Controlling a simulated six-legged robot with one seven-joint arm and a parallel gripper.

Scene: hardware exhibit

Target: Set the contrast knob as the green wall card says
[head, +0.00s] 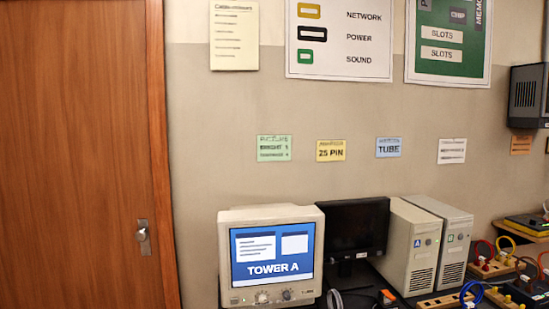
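The green wall card (274,148) hangs on the wall above the monitor. Its top line seems to read PICTURE and its middle line BRIGHT 1. The blurred bottom line may be CONTRAST 4. The beige CRT monitor (227,262) stands below, with a lit blue screen reading TOWER A. Two round knobs sit on its lower front, a left knob (262,297) and a right knob (287,295). Their labels and pointer settings are too small to read, so I cannot tell which is contrast. My gripper is not in view.
A dark flat monitor (356,226) and two beige towers, one marked A (410,245) and one marked B (455,245), stand to the right. Cables and terminal blocks (492,268) crowd the right side. A wooden door (80,150) fills the left.

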